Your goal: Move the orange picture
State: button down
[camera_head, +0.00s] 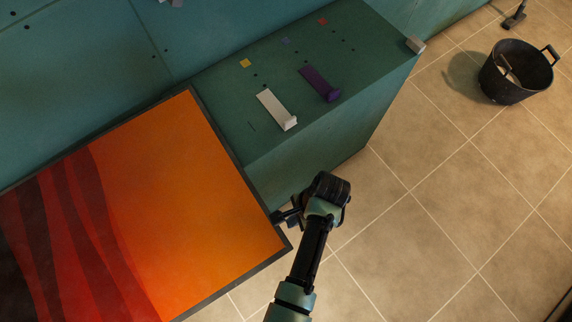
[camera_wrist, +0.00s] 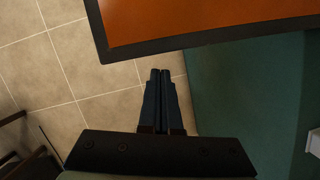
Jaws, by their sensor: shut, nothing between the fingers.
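The orange picture (camera_head: 185,185) fills the lower left of the head view. It has a dark frame, an orange field and dark red wavy bands on its left. It lies against the green structure, and its left part is cut off by the picture edge. My gripper (camera_head: 283,216) is close to the picture's right frame edge, near its lower right corner. In the wrist view, the orange picture (camera_wrist: 200,20) shows its dark frame edge just beyond the fingertips. My gripper (camera_wrist: 160,72) is shut and empty there. I cannot tell whether it touches the frame.
A green ledge (camera_head: 330,130) holds a white bracket-like piece (camera_head: 277,110), a purple one (camera_head: 320,84) and small coloured squares. A small pale block (camera_head: 415,45) sits at its right corner. A black bucket (camera_head: 514,72) stands on the tiled floor (camera_head: 430,220), which is mostly clear.

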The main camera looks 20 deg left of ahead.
jog(key=shift+s+a, duration=0.45)
jog(key=shift+a, duration=0.3)
jog(key=shift+r, duration=0.1)
jog(key=shift+s+a+p, duration=0.5)
jog(key=shift+a+p, duration=0.25)
jog(key=shift+p, duration=0.1)
